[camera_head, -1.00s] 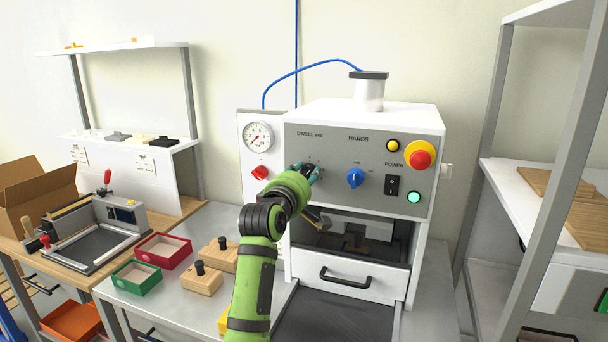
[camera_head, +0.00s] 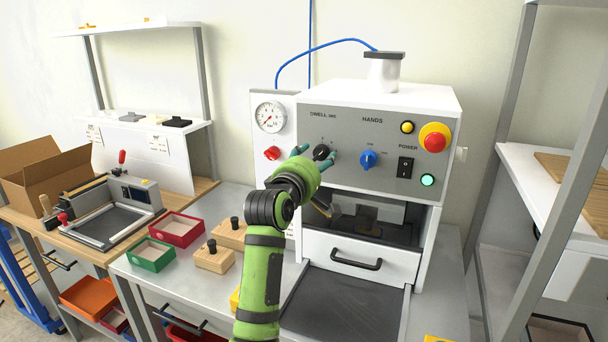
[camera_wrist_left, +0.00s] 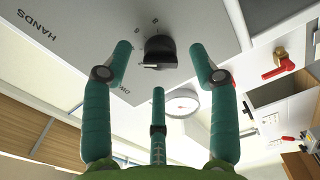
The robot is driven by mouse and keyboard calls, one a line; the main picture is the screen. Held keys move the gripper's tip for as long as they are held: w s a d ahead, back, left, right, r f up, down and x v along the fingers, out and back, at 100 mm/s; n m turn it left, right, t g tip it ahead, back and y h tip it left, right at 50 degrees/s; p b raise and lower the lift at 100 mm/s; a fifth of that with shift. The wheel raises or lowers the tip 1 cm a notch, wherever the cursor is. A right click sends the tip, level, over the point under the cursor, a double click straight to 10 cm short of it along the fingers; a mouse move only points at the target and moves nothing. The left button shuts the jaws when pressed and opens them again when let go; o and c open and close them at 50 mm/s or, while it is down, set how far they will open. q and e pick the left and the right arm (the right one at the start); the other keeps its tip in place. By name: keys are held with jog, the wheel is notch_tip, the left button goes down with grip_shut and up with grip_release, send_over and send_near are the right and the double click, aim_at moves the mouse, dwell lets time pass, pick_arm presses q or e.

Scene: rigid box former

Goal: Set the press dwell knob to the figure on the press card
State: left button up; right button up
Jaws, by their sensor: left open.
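The black dwell knob (camera_head: 322,152) is on the grey front panel of the press (camera_head: 385,150), under the "DWELL sec" lettering. In the left wrist view the knob (camera_wrist_left: 160,52) sits between and beyond the teal fingertips, with a pale pointer mark on it. My left gripper (camera_head: 318,153) is open in front of the knob, a finger to either side; I see no contact. It also shows in the left wrist view (camera_wrist_left: 162,60). I cannot make out a press card. My right gripper is not in view.
Beside the dwell knob are a blue hands knob (camera_head: 368,159), a black power switch (camera_head: 405,167), a red emergency button (camera_head: 434,141) and a red valve handle (camera_head: 272,153). A pressure gauge (camera_head: 270,117) is at the left. The press drawer (camera_head: 360,258) is below.

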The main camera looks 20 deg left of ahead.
pick_arm(q)
jog(key=s, duration=0.9)
jog(key=shift+s, duration=0.2)
jog(key=shift+a, duration=0.1)
